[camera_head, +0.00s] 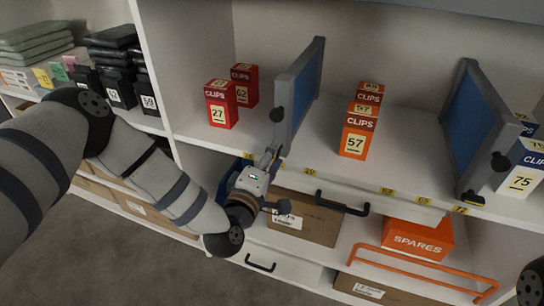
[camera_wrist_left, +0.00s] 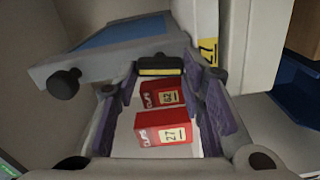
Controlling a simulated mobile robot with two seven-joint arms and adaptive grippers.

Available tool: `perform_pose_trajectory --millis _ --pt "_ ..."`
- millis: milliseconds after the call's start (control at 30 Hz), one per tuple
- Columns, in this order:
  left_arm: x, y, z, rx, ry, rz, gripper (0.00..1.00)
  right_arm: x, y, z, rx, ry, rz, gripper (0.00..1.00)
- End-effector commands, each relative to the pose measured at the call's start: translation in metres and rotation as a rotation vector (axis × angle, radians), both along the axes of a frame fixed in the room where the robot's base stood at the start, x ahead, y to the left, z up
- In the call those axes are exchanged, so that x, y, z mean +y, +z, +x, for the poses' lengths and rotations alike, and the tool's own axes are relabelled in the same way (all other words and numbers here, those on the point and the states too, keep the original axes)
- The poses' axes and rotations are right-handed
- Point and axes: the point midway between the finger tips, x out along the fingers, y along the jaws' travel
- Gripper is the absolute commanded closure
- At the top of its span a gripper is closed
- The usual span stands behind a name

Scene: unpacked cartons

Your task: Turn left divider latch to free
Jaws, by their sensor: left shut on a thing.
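The left divider (camera_head: 303,88) is a blue panel in a grey frame, standing upright on the shelf; it also shows in the left wrist view (camera_wrist_left: 110,45). A dark knob (camera_head: 277,115) sits on its front edge. The left divider latch (camera_wrist_left: 160,66) is a dark piece with a yellow strip at the foot of the divider. My left gripper (camera_head: 270,158) is at the shelf's front edge, its fingers on both sides of the latch and shut on it. In the head view the gripper mostly hides the latch. My right gripper is not in view.
Red boxes (camera_head: 221,104) stand left of the divider, orange clips boxes (camera_head: 357,135) right of it. A second divider (camera_head: 473,125) stands further right.

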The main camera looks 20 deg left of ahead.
Motion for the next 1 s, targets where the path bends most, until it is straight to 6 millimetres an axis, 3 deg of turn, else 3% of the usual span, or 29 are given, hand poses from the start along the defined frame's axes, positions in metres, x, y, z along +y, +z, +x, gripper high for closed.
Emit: perform_pose_trajectory --millis 400,933,967,1000 --pt "-0.0001 -0.0018 -0.0004 0.008 -0.001 -0.163 0.91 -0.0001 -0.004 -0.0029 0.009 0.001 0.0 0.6" --pt "-0.0005 -0.0013 -0.0003 0.008 -0.002 -0.184 0.92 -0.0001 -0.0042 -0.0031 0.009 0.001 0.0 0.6" --pt "-0.0005 -0.0012 -0.0003 0.008 -0.002 -0.184 0.61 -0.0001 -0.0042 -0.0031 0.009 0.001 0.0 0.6" --pt "-0.0005 -0.0013 -0.0003 0.008 -0.002 -0.184 0.52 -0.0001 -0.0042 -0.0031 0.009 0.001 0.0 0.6"
